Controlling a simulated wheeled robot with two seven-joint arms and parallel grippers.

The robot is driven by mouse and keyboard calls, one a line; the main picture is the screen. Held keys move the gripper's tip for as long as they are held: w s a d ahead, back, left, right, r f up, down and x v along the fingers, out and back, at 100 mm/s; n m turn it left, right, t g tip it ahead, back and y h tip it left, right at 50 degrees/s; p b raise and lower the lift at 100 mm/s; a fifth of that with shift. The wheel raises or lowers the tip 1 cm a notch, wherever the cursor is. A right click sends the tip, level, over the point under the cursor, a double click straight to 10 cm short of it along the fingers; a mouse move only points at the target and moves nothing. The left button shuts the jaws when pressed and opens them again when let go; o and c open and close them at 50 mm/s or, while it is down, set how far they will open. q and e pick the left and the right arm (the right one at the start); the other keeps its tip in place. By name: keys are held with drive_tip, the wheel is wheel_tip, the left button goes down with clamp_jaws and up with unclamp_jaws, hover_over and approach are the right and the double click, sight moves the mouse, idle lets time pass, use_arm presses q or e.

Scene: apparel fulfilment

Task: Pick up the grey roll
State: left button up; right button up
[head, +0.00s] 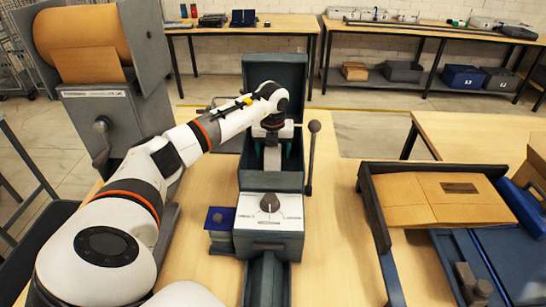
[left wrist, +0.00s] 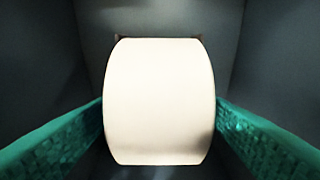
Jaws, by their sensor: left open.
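A pale, cream-looking roll (left wrist: 160,100) fills the middle of the left wrist view, inside a dark grey housing. No other roll that looks grey shows clearly there. My left gripper (head: 271,151) reaches down into the open dark bin of the bench machine (head: 270,215) in the head view. Its green fingers stand apart, one on each side of the roll. In the left wrist view they are close to its sides; whether they touch it I cannot tell. In the head view a small part of the roll (head: 271,160) shows between the fingers. My right gripper is out of view.
The machine has a dial on its front and a lever (head: 311,150) on its right. A large brown paper roll (head: 85,40) stands at the back left. A tray with flat cardboard (head: 435,198) is at the right.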

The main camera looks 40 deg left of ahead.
use_arm(q)
drive_tip(key=c, duration=1.1)
